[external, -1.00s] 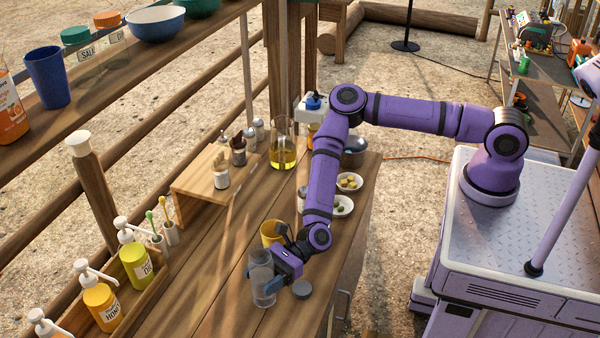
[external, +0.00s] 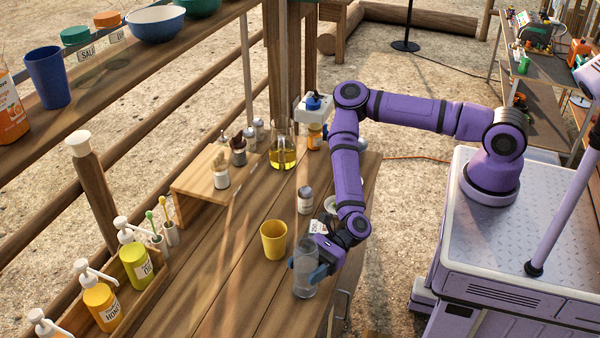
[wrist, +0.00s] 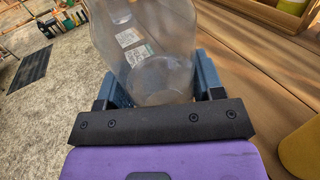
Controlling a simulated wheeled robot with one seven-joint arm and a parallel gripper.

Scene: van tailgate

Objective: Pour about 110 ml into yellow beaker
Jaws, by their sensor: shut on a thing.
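The yellow beaker (external: 273,241) stands upright on the wooden table, and its edge shows at the lower right of the wrist view (wrist: 302,150). My gripper (external: 308,268) is shut on a clear container (external: 305,276), with one blue finger on each side. The container is close to upright near the table's right edge, to the right of and nearer than the beaker. In the wrist view the clear container (wrist: 160,75) shows a white label; I cannot tell how much liquid is in it.
A glass vessel with yellow liquid (external: 283,152) stands at the back. A small lidded jar (external: 305,200) stands behind the beaker. A wooden riser (external: 205,180) and a bottle rack (external: 150,295) are on the left. The table left of the beaker is clear.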

